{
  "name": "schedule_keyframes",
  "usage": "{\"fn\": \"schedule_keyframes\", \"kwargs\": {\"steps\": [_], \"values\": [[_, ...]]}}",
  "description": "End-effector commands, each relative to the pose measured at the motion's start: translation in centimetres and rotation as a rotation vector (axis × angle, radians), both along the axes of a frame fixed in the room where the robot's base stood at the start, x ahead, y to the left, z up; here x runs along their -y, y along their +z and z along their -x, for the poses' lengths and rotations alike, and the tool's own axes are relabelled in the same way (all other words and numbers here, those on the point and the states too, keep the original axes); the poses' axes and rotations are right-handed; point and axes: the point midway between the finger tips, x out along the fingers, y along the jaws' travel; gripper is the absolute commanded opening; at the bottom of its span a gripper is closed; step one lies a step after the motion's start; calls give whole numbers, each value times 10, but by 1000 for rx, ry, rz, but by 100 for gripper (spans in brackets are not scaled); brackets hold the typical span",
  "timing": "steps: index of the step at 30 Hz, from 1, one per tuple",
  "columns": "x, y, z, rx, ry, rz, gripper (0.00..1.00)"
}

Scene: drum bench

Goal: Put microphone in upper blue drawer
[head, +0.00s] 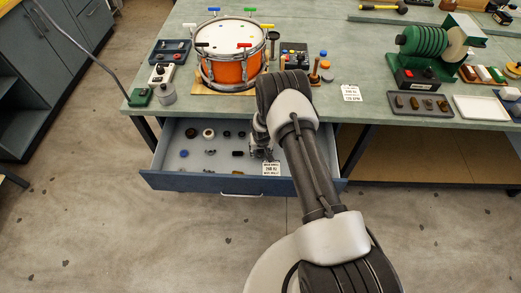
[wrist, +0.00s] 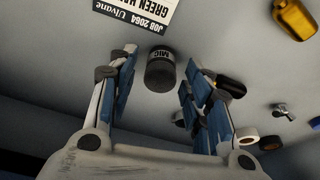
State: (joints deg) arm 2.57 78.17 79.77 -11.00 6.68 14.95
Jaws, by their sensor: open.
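The microphone (wrist: 160,72) is a short dark cylinder with a grey band marked "MIC" in the wrist view. It appears to rest on the drawer floor, between and just beyond my open fingertips. The blue-fronted drawer (head: 215,186) under the bench is pulled open, with a pale floor. My gripper (head: 262,150) is over or in its right part, pointing down. In the wrist view my gripper (wrist: 158,75) is open, with clear space around the microphone. In the head view my arm and gripper hide the microphone.
A white job card (head: 271,168) lies in the drawer; it also shows beside the microphone in the wrist view (wrist: 142,10). Several small parts and an amber bottle (wrist: 294,18) lie nearby. An orange drum (head: 228,72) stands on the bench above.

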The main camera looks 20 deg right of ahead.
Motion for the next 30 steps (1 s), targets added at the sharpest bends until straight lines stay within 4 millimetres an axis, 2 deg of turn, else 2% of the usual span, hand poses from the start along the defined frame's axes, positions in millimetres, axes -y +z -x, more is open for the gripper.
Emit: {"fn": "schedule_keyframes", "kwargs": {"steps": [12, 23, 26, 29, 30], "values": [[-3, 83, 20, 1, 1, -1, 45], [-4, 128, 29, 5, 1, 1, 45], [-3, 162, 25, 17, 3, 10, 45], [-1, 219, 26, 31, 5, 23, 45], [-1, 245, 30, 36, 6, 28, 45]]}}
